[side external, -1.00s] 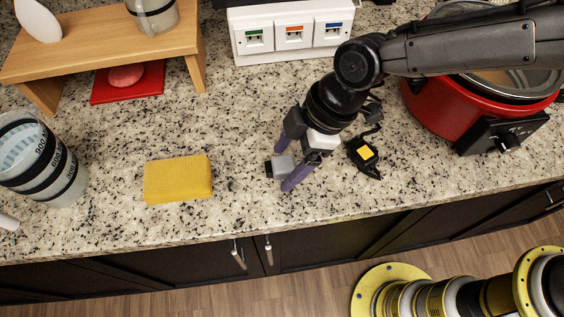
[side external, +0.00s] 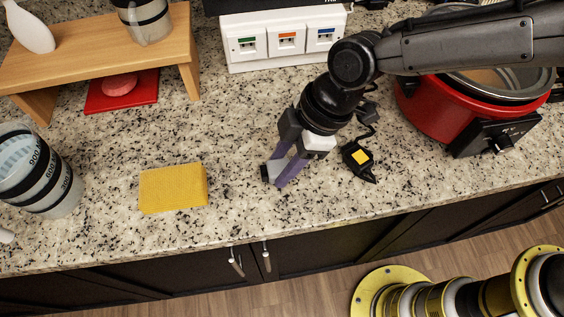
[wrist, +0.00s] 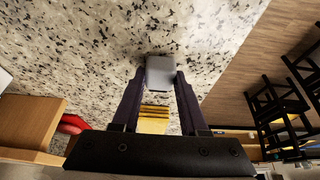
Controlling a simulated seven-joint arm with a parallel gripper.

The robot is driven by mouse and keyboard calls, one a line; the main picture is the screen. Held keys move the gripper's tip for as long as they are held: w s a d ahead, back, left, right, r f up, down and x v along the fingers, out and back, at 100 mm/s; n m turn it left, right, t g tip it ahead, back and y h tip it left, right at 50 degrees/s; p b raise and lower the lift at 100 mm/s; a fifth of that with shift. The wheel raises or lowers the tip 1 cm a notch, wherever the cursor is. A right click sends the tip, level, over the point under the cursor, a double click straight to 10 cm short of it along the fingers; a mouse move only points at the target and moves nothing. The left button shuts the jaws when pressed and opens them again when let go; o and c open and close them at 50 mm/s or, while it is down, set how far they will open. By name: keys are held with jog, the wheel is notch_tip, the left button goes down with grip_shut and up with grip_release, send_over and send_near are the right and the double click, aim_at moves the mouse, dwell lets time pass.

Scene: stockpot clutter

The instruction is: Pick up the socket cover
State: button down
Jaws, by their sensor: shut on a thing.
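The socket cover appears to be the small light grey block with a dark end (side external: 276,169), near the front of the speckled counter. My gripper (side external: 275,176) points down at it with its purple fingers shut on its sides. In the wrist view the grey block (wrist: 160,73) sits between the two fingertips, one on each side. The fingers hide part of it in the side view. I cannot tell whether it still touches the counter.
A yellow sponge (side external: 173,188) lies left of my gripper. A black device with a yellow label (side external: 358,158) and its cable lie close on the right. A red pot (side external: 440,112) stands behind on the right, a white socket panel (side external: 283,38) at the back. Counter in front is clear.

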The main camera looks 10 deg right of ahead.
notch_tip(320, 180, up, 3)
jog(key=shift+f, duration=0.15)
jog(key=s+d+r, duration=0.8)
jog(key=d+r, duration=0.2)
jog(key=d, duration=0.1)
notch_tip(320, 180, up, 7)
jog(key=shift+d+r, duration=0.2)
jog(key=shift+d, duration=0.1)
jog(key=shift+w, duration=0.1)
dwell(0.4)
